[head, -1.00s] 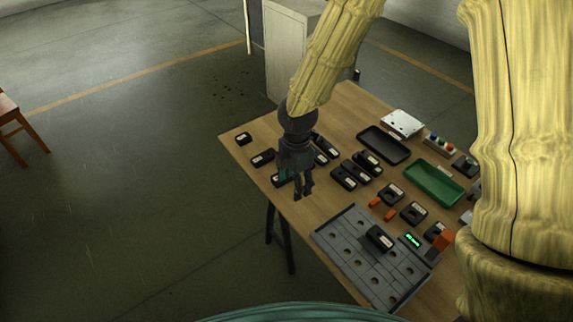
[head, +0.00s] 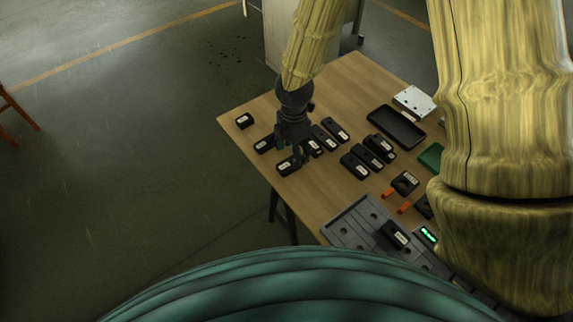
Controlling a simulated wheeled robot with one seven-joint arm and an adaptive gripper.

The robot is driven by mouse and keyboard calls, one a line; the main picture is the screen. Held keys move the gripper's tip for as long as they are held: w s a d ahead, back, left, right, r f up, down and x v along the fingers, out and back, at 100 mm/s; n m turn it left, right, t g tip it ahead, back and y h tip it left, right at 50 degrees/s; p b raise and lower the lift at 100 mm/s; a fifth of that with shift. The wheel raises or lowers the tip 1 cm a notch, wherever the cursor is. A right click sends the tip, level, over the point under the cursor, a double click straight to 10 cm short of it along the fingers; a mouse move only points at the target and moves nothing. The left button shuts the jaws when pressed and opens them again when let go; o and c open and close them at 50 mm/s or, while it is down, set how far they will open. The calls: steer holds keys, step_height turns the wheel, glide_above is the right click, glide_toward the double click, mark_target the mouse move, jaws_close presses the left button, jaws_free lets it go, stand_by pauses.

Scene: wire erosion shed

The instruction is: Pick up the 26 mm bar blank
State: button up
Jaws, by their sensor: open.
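Several black blocks with small white labels lie on the wooden table. The labels are too small to read, so I cannot tell which one is the 26 mm bar blank. My gripper (head: 302,159) is open and points down over the left group of blocks. One labelled block (head: 286,167) is just left of its fingertips, and another block (head: 316,149) shows just to the right, partly hidden by the gripper. I cannot tell whether the fingers touch either block. Further blocks lie to the left (head: 264,145) and to the right (head: 336,130).
A grey fixture plate (head: 352,222) with a block on it is at the table's near edge. A black tray (head: 396,127), a green tray (head: 430,157) and orange pieces (head: 389,193) lie to the right. The table's left corner is mostly bare around one lone block (head: 244,120).

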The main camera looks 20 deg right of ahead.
mark_target(289, 164)
steer(key=shift+s+a, duration=0.15)
steer(key=shift+s, duration=0.15)
steer(key=shift+f, duration=0.3)
steer(key=f, duration=0.1)
steer(key=f+p, duration=0.1)
steer(key=shift+w+a+f, duration=0.15)
steer(key=shift+a+f, duration=0.15)
steer(key=shift+f, duration=0.95)
jaws_close()
